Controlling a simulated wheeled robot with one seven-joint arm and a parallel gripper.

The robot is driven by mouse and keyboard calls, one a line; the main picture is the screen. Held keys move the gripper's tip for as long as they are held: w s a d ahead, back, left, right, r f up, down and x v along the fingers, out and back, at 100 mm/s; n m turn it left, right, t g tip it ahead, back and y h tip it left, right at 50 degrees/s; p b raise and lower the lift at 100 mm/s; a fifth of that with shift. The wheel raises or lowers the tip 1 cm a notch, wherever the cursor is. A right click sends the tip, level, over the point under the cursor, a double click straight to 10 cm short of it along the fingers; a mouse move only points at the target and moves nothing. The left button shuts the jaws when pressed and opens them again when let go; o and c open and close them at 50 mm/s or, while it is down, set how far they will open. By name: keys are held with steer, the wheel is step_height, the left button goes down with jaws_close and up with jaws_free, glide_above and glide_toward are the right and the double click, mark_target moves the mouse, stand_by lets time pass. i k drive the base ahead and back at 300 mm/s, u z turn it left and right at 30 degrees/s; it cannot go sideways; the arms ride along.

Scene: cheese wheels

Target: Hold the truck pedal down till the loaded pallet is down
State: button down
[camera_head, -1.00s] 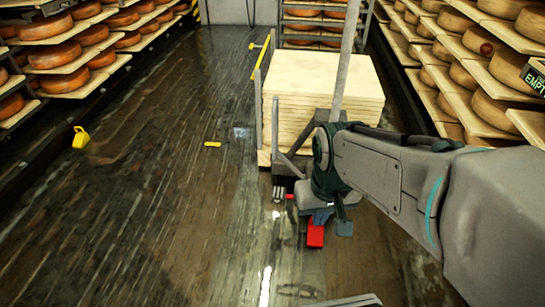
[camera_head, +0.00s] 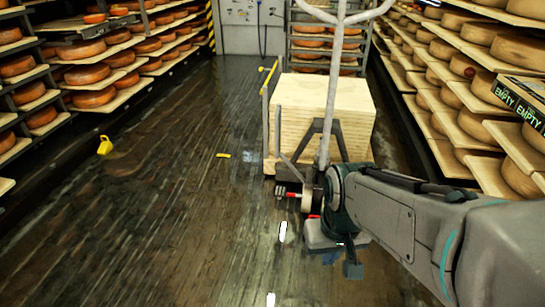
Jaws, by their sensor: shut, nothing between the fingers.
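The pallet truck's pale metal handle (camera_head: 335,80) stands upright in front of the load. The load, a tall stack of pale wooden boards (camera_head: 330,95), sits squarely on the truck. The load's base is low, but I cannot tell whether it touches the floor. My gripper (camera_head: 343,264) points down at the near end of the truck, shut and empty. Small red parts show by the truck's foot, one at the left (camera_head: 291,195) and a thin sliver beside my wrist. The pedal is mostly hidden behind my arm, so I cannot tell if my gripper touches it.
Cheese shelves line the left (camera_head: 95,98) and right (camera_head: 450,100) sides. A cheese rack (camera_head: 315,45) stands behind the load. A yellow object (camera_head: 105,146) and a small yellow piece (camera_head: 223,155) lie on the dark wet floor (camera_head: 150,220), which is mostly clear at left.

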mark_target(280, 192)
steer(key=u, duration=0.75)
steer(key=i, duration=1.1)
steer(key=z, duration=0.6)
steer(key=i, duration=0.6)
steer(key=z, duration=0.65)
